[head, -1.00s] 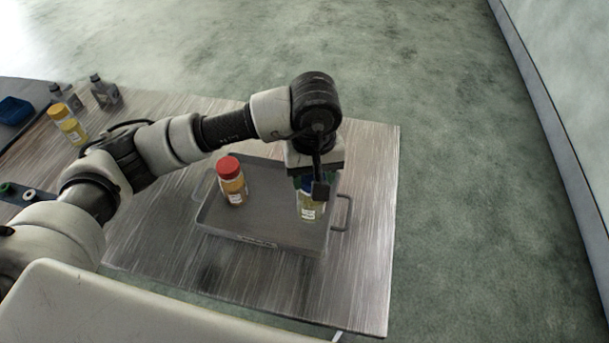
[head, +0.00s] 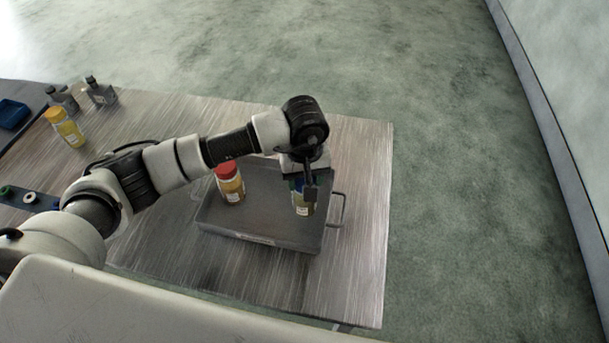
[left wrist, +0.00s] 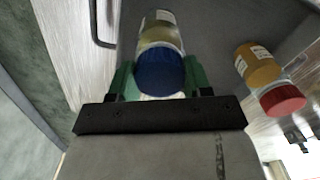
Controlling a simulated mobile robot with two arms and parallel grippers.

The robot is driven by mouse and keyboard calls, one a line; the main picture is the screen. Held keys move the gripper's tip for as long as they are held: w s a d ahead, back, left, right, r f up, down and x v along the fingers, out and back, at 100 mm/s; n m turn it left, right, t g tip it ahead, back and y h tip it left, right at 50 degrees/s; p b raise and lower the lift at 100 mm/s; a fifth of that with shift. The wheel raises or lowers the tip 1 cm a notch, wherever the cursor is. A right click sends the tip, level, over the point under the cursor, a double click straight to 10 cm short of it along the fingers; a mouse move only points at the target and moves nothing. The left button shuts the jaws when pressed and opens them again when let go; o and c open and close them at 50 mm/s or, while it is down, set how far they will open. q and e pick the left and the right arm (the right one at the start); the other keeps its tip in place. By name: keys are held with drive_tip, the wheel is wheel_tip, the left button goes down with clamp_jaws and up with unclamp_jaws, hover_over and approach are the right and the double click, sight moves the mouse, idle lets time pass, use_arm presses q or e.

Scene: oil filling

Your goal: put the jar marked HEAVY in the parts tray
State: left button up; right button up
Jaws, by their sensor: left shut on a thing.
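The grey parts tray (head: 262,225) lies on the table. A blue-lidded jar (head: 303,207) with yellow contents is at the tray's right side, and it also shows in the left wrist view (left wrist: 160,68). My left gripper (head: 304,188) is shut on this jar around its upper part, from above. A red-lidded jar (head: 230,185) with amber contents stands in the left part of the tray; the left wrist view shows it too (left wrist: 262,70). The label words are too small to read. I cannot tell whether the held jar touches the tray floor. My right gripper is not in view.
A yellow-lidded jar (head: 66,128) stands at the table's far left, near grey bottles (head: 100,92). A blue bin (head: 13,113) is at the left edge. The tray's right handle (head: 338,210) sticks out. The table right of the tray is bare.

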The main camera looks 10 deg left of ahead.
use_arm(q)
drive_tip(key=o, duration=1.3)
drive_tip(key=shift+c, duration=0.2)
drive_tip(key=shift+r+p, duration=0.2)
drive_tip(key=shift+p, duration=0.2)
drive_tip(key=shift+w+r+b, duration=0.1)
drive_tip(key=shift+r+b, duration=0.25)
wheel_tip(320, 180, up, 11)
drive_tip(key=b, duration=0.2)
drive_tip(key=shift+b, duration=0.35)
